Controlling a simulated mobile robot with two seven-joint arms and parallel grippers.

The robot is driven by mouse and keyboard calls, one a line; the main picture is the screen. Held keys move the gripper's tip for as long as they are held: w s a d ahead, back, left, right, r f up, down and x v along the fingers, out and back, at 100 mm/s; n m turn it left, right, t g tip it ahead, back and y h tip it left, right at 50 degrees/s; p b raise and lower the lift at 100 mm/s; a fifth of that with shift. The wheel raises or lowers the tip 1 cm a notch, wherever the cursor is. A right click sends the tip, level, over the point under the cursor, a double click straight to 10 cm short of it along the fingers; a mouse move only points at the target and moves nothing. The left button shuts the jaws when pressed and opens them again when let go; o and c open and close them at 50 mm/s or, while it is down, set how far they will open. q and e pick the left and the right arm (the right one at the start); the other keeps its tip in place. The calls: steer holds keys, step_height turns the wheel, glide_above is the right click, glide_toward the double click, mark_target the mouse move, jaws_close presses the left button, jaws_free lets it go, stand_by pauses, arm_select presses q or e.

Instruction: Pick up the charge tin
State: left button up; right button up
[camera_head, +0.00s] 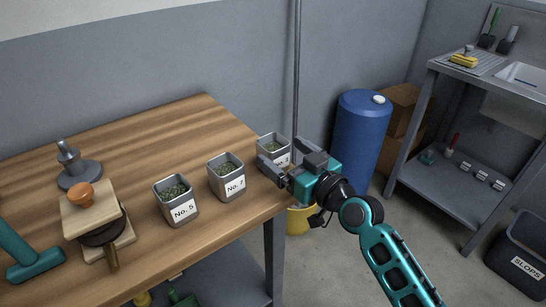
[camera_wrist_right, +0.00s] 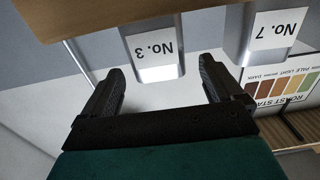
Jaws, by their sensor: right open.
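Three square grey tins of green beans stand in a row on the wooden table: No. 5 (camera_head: 178,203), No. 7 (camera_head: 227,180) and a far one (camera_head: 271,143), whose label is partly hidden by my gripper. The right wrist view, upside down, shows this far tin is No. 3 (camera_wrist_right: 154,55), with No. 7 (camera_wrist_right: 268,35) beside it. My right gripper (camera_head: 281,156) is open and empty at the No. 3 tin, its fingers spread to either side of it. I cannot tell how far the fingers reach around it. My left gripper is not in view.
A tamper-like metal tool (camera_head: 76,170), a wooden block with an orange knob (camera_head: 90,215) and a teal T-shaped thing (camera_head: 35,262) are on the table's left. A blue barrel (camera_head: 357,140) stands beyond the table edge. A yellow bucket (camera_head: 298,218) is below my right gripper.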

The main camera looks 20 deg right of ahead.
steer(key=x, duration=0.4)
steer(key=shift+w+a, duration=0.1)
steer(key=shift+w, duration=0.2)
steer(key=c, duration=1)
steer(key=shift+c, duration=0.9)
steer(key=shift+r, duration=0.1)
